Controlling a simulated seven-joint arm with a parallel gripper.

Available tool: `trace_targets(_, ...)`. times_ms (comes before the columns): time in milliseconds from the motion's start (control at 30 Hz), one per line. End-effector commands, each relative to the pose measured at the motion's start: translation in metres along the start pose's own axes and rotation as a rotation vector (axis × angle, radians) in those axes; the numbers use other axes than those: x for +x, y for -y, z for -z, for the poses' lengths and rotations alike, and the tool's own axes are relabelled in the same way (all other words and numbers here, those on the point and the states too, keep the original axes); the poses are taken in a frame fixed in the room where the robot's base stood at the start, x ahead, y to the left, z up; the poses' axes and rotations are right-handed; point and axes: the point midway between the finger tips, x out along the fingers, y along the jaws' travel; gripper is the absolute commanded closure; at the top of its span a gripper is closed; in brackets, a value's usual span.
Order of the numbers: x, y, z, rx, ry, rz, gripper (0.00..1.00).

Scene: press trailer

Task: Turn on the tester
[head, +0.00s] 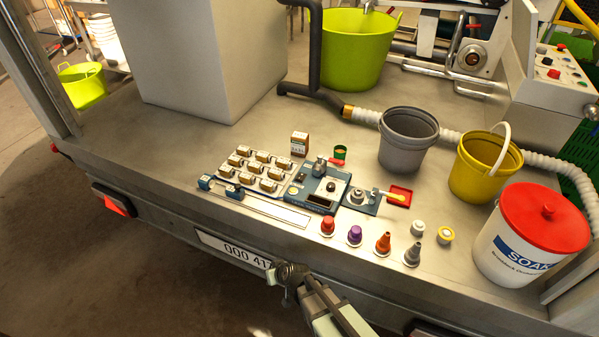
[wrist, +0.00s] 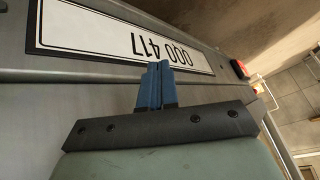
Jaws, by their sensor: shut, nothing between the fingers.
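In the head view my arm's end is low, in front of the trailer edge, apart from the tester; the fingertips are hard to make out.
A red knob (head: 327,226), a purple one (head: 354,235) and cones stand near the front edge. A red tray (head: 399,194) lies right of the tester. A grey bucket (head: 408,150), yellow bucket (head: 477,175) and SOAK tub (head: 505,250) stand right. A grey block (head: 205,60) stands behind.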

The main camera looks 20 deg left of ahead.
Motion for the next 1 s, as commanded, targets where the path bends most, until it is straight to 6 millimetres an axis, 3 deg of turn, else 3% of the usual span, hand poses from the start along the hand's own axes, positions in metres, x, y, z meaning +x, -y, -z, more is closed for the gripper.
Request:
trace_targets(100, 0.005, 0.036, 0.046, -0.139, -0.090, 0.004, 1.00)
trace_targets(267, 0.003, 0.080, 0.104, -0.334, -0.204, -0.010, 1.00)
trace_targets(600, -0.021, 0.162, 0.214, -0.730, -0.403, -0.077, 1.00)
trace_targets(833, -0.043, 0.198, 0.282, -0.950, -0.467, -0.138, 1.00)
trace_targets(1000, -0.055, 0.198, 0.329, -1.065, -0.427, -0.180, 1.00)
